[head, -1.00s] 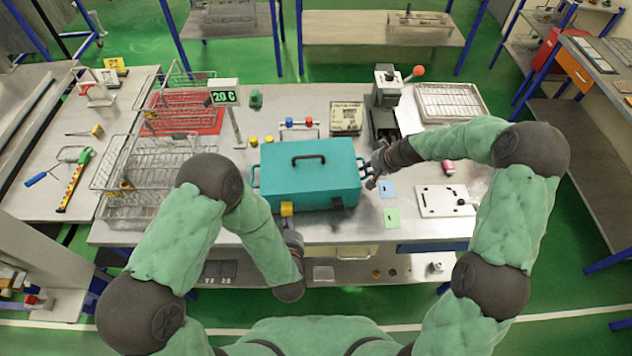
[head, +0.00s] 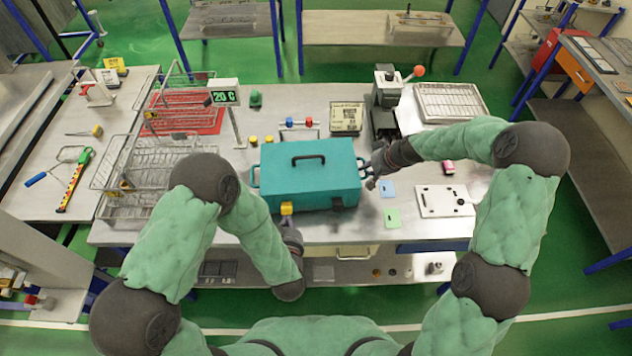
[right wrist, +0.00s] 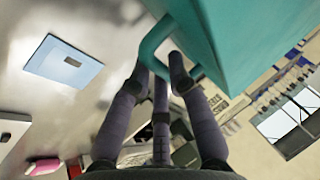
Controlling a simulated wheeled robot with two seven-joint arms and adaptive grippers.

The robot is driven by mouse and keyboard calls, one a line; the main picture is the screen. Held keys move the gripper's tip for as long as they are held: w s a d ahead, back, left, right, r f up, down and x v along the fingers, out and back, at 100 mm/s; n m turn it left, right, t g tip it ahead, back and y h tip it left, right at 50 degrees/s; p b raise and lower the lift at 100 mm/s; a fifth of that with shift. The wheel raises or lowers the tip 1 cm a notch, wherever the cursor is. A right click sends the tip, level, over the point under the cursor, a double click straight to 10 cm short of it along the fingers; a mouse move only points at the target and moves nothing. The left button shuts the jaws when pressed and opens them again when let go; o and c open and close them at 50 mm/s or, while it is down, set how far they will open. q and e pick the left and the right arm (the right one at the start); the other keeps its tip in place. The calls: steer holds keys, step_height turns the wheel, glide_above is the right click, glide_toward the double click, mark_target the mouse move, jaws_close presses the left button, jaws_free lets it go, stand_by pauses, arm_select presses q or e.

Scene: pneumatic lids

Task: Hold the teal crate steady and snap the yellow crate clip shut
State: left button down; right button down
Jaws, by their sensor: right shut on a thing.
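The teal crate (head: 312,180) stands lid down on the workbench, with a dark handle on top. The yellow crate clip (head: 287,208) is at the left of its front face; a dark clip (head: 337,203) is to its right. My right gripper (head: 369,172) is at the crate's right end. In the right wrist view my right gripper (right wrist: 160,65) is shut on the crate's teal side handle (right wrist: 153,42). My left gripper (head: 290,222) is just in front of and below the yellow clip. Its fingers are too small and hidden to tell open or shut, or whether they touch the clip.
Wire racks (head: 130,175) and a temperature display (head: 223,96) stand left of the crate. Blue (head: 388,189) and green (head: 392,217) cards and a white plate (head: 445,201) lie to the right.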

mark_target(286, 208)
arm_select(q)
steer(key=shift+r, duration=1.05)
arm_select(e)
steer(key=shift+w, duration=0.1)
stand_by(1.1)
arm_select(q)
steer(key=shift+w+a+r, duration=0.1)
steer(key=shift+w+r, duration=0.55)
steer(key=shift+r, duration=0.1)
stand_by(1.2)
steer(key=shift+s, duration=0.1)
stand_by(0.5)
steer(key=shift+s+d, duration=0.2)
steer(key=shift+s, duration=2.2)
arm_select(e)
steer(key=shift+r, duration=0.1)
arm_select(q)
steer(key=v, duration=1.2)
